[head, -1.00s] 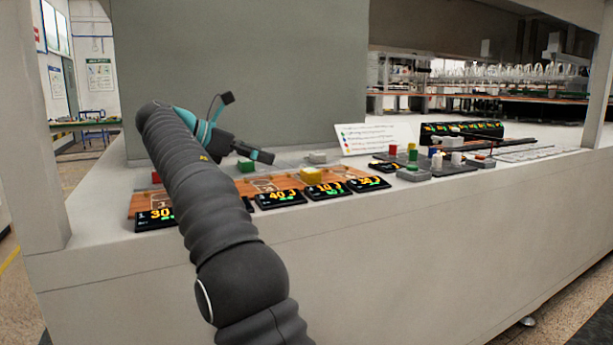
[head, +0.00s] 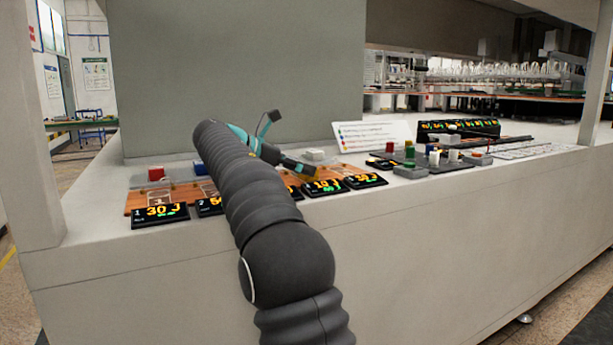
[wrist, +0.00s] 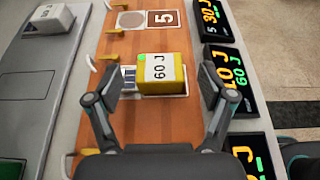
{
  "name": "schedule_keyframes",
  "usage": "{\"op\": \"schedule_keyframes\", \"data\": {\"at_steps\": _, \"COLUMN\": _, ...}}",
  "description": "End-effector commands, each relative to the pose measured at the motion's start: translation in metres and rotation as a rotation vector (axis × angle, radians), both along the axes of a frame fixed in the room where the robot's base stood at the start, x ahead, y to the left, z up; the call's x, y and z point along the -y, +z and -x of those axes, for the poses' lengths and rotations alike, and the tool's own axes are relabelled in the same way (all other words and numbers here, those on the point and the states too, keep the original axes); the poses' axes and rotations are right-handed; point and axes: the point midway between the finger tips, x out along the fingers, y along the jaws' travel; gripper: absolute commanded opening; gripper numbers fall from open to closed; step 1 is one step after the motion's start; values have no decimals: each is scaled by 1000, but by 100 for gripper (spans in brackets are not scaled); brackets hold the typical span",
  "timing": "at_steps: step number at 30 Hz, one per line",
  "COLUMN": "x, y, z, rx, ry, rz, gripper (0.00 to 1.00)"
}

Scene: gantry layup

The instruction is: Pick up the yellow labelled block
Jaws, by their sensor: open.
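My gripper (wrist: 158,88) is open, with one finger to the left of the block and one to the right, showing a gap on each side. I cannot tell how high the fingertips are above the board. In the head view the yellow block (head: 316,174) is mostly hidden behind my gripper (head: 305,169).
Black displays (head: 160,215) line the board's front edge. A red block (head: 156,174) and a blue block (head: 200,167) stand to the left. A grey-white block (head: 314,155) lies behind. A white sign (head: 372,134) and small parts stand to the right.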

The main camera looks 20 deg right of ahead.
Motion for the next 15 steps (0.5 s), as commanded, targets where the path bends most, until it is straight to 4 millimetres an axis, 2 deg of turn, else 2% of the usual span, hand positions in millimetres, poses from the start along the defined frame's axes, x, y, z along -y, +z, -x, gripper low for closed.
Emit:
{"op": "schedule_keyframes", "data": {"at_steps": 4, "x": 17, "y": -8, "z": 0, "rx": -1, "ry": -1, "rz": 0, "gripper": 81}}
{"op": "schedule_keyframes", "data": {"at_steps": 11, "x": 18, "y": -8, "z": -1, "rx": 0, "ry": 2, "rz": 0, "gripper": 81}}
{"op": "schedule_keyframes", "data": {"at_steps": 15, "x": 18, "y": -8, "z": -1, "rx": -1, "ry": 1, "rz": 0, "gripper": 49}}
